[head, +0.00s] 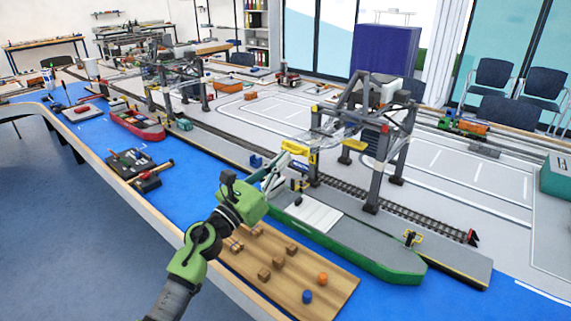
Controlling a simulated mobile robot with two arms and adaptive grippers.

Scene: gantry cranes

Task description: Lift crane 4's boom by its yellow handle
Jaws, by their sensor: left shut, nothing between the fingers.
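The nearest gantry crane (372,125), dark grey with a light machinery house on top, stands over the track beside the green ship (340,238). I cannot read a crane number on it. A yellow handle-like part (297,150) shows at its water side, on the boom's end, low over the quay. My left gripper (283,164) is shut and empty. Its fingertips are just below and left of the yellow part; I cannot tell whether they touch it. My left wrist and gripper hide part of the ship's far end. My right gripper is not in view.
A wooden board (325,290) with several small brown blocks, an orange piece (323,279) and a blue piece (307,296) lies in front of the ship. Another gantry crane (175,80) and a red ship (137,124) stand farther left. Blue water surface lies between.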

